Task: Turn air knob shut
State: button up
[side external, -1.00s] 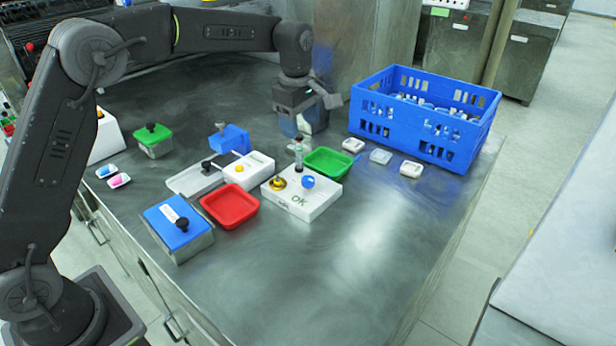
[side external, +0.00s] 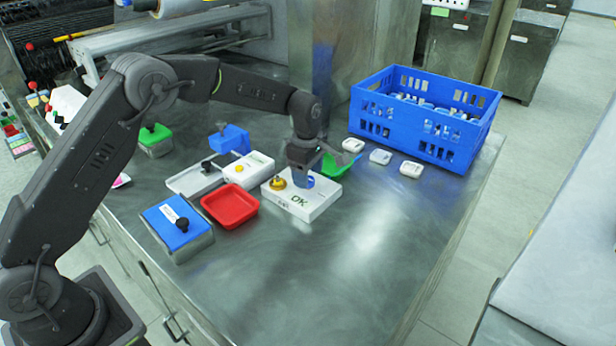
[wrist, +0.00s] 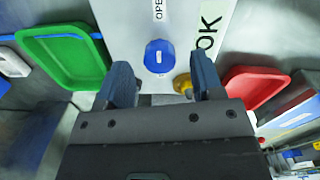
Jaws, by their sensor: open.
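A white panel box (side external: 318,205) marked "OK" stands on the steel table. A blue round knob with a small white label (wrist: 159,56) sits on its top, and a white label with partly visible lettering lies beyond it in the wrist view. A brass knob (side external: 277,183) is on the same panel and is partly behind a finger in the wrist view (wrist: 183,84). My gripper (wrist: 161,72) is open and empty, its fingers either side of the blue knob's line and short of it in the picture. In the side view my gripper (side external: 301,178) hangs over the panel and partly hides the blue knob.
A green tray (side external: 338,166) and a red tray (side external: 230,207) flank the panel. A white box with a yellow button (side external: 249,170) stands close by. A blue crate (side external: 425,125) is at the back right. The table's front right is clear.

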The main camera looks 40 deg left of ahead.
jog(key=shift+f, duration=0.85)
jog(key=shift+c, duration=0.2)
jog(key=c, duration=0.9)
